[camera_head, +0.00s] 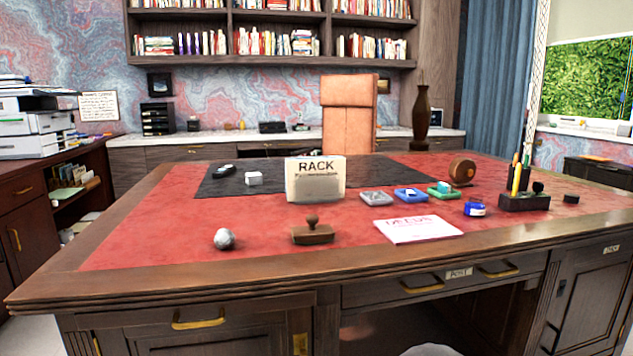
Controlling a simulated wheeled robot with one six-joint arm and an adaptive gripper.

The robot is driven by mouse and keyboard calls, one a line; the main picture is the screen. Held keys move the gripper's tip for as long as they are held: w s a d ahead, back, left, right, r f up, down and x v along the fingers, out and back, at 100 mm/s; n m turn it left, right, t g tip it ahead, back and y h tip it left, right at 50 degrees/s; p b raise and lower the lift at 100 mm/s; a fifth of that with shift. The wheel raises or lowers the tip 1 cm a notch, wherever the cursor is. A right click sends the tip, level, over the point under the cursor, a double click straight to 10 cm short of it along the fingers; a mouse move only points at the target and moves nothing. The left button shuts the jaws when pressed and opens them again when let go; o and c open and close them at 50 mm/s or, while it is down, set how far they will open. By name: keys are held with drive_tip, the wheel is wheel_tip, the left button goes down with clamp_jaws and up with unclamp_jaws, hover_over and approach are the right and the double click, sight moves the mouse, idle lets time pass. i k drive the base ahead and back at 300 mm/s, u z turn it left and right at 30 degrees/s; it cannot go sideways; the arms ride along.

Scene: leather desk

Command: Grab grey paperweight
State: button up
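A rounded grey paperweight (224,238) sits on the red leather top of the desk (150,238), near the front left. It looks mottled light grey and stands apart from other things, with clear leather around it. My gripper is not in view.
A wooden rocker blotter (313,235) stands right of the paperweight. Behind are a RACK letter holder (315,180), a white cube (254,178), a grey pad (376,198), and blue (411,195) and green (444,190) ones. A booklet (417,229) and pen holder (523,201) are right.

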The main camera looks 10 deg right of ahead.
sight(224, 239)
drive_tip(key=u, duration=2.3)
drive_tip(key=i, duration=3.7)
drive_tip(key=z, duration=4.3)
